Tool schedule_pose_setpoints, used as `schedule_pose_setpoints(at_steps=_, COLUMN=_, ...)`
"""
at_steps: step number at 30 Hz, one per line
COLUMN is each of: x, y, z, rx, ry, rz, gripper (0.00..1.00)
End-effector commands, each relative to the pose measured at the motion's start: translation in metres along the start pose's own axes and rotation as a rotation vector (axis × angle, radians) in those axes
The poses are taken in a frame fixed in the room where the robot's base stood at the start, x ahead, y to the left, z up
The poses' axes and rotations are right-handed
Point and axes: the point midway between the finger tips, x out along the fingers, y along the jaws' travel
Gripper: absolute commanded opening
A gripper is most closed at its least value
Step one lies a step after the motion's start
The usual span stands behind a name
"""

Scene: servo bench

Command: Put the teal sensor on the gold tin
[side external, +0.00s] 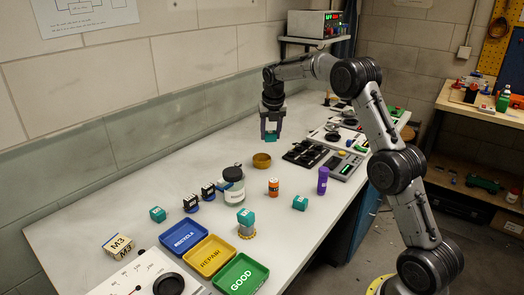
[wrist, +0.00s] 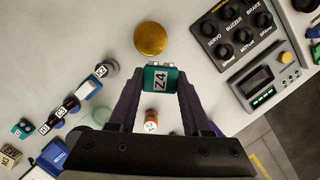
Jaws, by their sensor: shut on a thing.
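My gripper (side external: 270,132) is shut on a teal sensor (side external: 271,139) and holds it above the bench. In the wrist view the sensor (wrist: 160,79), labelled Z4, sits between my two fingertips. The gold tin (side external: 262,161) stands on the bench just below and slightly left of the held sensor in the side view. In the wrist view the round gold tin (wrist: 150,39) lies just beyond the sensor, apart from it, with nothing on its top.
Other teal blocks stand nearby: one (side external: 157,214) at left, one (side external: 300,203) at right, one (side external: 246,217) on a yellowish base. A jar (side external: 232,190), orange can (side external: 274,187) and purple bottle (side external: 323,180) stand in front. A black switch panel (side external: 304,153) is right of the tin.

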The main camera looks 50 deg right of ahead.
Motion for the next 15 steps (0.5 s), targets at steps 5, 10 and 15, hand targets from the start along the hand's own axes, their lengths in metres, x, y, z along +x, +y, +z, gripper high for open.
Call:
schedule_pose_setpoints(at_steps=5, x=0.035, y=0.01, z=0.018, rx=0.0, ry=0.003, rz=-0.001, gripper=0.0)
schedule_pose_setpoints(at_steps=10, x=0.061, y=0.017, z=0.029, rx=0.0, ry=0.0, rz=0.0, gripper=0.0)
schedule_pose_setpoints(at_steps=15, x=0.071, y=0.019, z=0.033, rx=0.0, ry=0.0, rz=0.0, gripper=0.0)
